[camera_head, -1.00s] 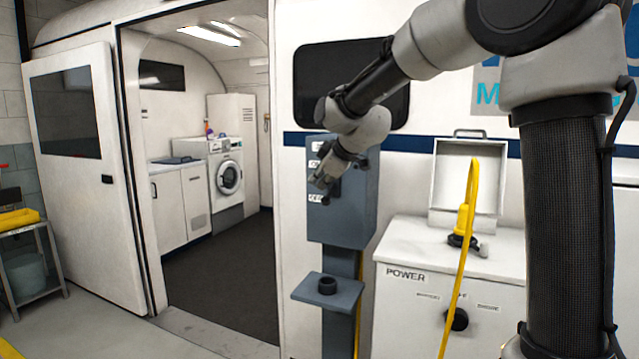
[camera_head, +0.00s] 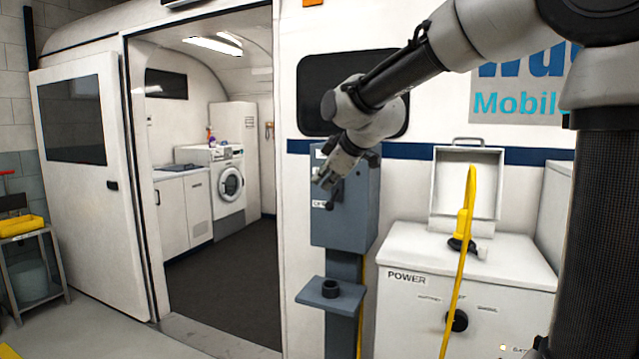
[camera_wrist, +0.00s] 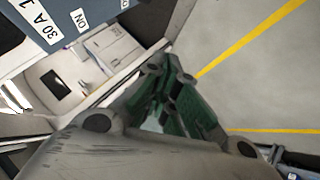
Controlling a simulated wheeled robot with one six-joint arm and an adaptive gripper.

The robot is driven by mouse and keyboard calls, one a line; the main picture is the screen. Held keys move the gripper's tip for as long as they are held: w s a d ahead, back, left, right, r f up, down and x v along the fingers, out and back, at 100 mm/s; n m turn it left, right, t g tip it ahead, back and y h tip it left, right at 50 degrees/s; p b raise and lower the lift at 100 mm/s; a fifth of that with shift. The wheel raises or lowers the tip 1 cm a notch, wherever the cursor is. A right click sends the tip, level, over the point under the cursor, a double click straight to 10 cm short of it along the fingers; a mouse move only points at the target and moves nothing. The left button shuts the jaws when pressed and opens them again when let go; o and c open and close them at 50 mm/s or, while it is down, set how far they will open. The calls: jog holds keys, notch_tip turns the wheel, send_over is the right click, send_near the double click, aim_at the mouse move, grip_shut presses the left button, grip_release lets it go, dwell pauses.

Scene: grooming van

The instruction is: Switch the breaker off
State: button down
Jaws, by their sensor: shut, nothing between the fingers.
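The breaker is a blue-grey box (camera_head: 346,228) on a post in front of the white van wall. A dark lever (camera_head: 335,194) shows on its front, just below my gripper; its exact position is hard to tell. White labels are on the box, and in the wrist view the panel (camera_wrist: 100,12) carries labels reading "30 A" and "ON". My gripper (camera_head: 323,180) is shut and empty, in front of the upper part of the box. In the wrist view its dark fingers (camera_wrist: 165,75) are together, apart from the labels. I cannot tell whether it touches the lever. My wrist hides part of the box top.
A small shelf with a dark ring (camera_head: 330,288) juts out below the box. A white POWER cabinet (camera_head: 440,262) stands to the right, with an open case (camera_head: 468,185) and a yellow cable (camera_head: 462,250). The van doorway (camera_head: 215,270) is open at left.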

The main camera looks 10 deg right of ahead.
jog(key=s, duration=0.1)
jog(key=s+r, duration=0.1)
jog(key=s, duration=0.1)
jog(key=shift+s+d+r, duration=0.1)
jog(key=shift+s+d, duration=0.1)
jog(key=shift+s, duration=0.1)
jog(key=s+d+f+m+g+h, duration=0.1)
jog(key=s+d+f+m+g, duration=0.4)
jog(key=s+f, duration=0.45)
jog(key=s+d+f+m+h, duration=0.1)
jog(key=s+d+m, duration=0.3)
jog(key=s, duration=0.6)
jog(key=s+d+f+m+h, duration=0.1)
jog(key=s+d+m, duration=0.3)
jog(key=s+d, duration=0.4)
jog(key=s, duration=0.3)
jog(key=shift+f, duration=0.35)
